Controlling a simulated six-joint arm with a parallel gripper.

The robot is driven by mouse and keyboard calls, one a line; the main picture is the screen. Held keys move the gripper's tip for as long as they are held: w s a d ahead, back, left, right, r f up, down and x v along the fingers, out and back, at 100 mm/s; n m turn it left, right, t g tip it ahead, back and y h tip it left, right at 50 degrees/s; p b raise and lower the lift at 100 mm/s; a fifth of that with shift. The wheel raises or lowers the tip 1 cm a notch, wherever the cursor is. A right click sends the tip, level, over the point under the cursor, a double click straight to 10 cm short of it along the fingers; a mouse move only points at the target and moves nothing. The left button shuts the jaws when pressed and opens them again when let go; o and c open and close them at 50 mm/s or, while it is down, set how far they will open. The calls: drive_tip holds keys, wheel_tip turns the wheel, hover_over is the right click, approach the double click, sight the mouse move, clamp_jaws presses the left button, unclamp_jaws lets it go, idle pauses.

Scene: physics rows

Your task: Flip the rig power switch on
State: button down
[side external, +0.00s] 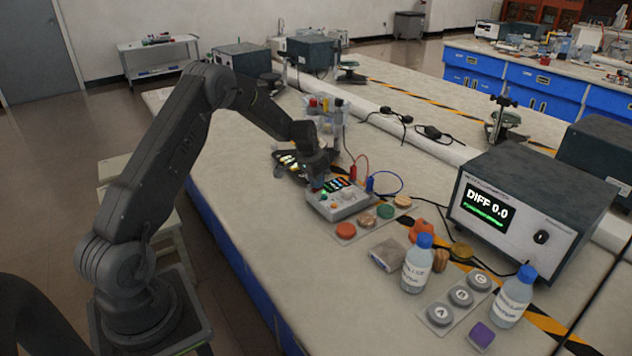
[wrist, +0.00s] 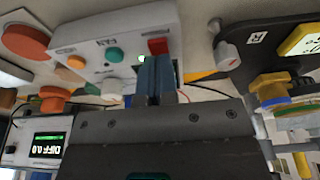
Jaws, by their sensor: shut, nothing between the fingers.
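A light grey control box (side external: 345,203) sits on the bench below my gripper (side external: 318,182). In the wrist view the box (wrist: 88,38) carries a FAN label, a teal knob (wrist: 114,55), an orange knob (wrist: 76,62) and a red switch-like part (wrist: 158,46). A small bright light (wrist: 143,59) shows beside the red part. My gripper (wrist: 155,62) is shut and empty, its fingertips close by the red part. I cannot tell whether they touch it. Which control is the rig power switch, and its position, cannot be read.
A dark instrument (side external: 530,205) to the right reads DIFF 0.0. Coloured discs (side external: 345,231), two bottles (side external: 417,264) and a tray of lettered round pieces (side external: 460,297) stand in front. Red and blue leads (side external: 388,183) run behind the box. A dark panel (wrist: 270,60) is on the wrist view's right.

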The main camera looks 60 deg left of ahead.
drive_tip(key=shift+r, duration=0.1)
drive_tip(key=shift+r, duration=0.3)
drive_tip(key=s+v, duration=0.2)
drive_tip(key=v, duration=1.1)
drive_tip(key=shift+f, duration=0.25)
drive_tip(key=s+d+r+t, duration=0.1)
drive_tip(key=s+d+r, duration=0.3)
drive_tip(key=d+r, duration=0.3)
drive_tip(key=s+d+r, duration=0.4)
drive_tip(key=s+d, duration=0.1)
drive_tip(key=d, duration=0.4)
drive_tip(key=s+d+t, duration=0.1)
drive_tip(key=s+d, duration=0.4)
drive_tip(key=s, duration=0.3)
drive_tip(key=s+d, duration=0.5)
drive_tip(key=s, duration=0.4)
drive_tip(key=shift+d+r+t, duration=0.25)
drive_tip(key=shift+d+t, duration=0.05)
drive_tip(key=shift+t, duration=0.1)
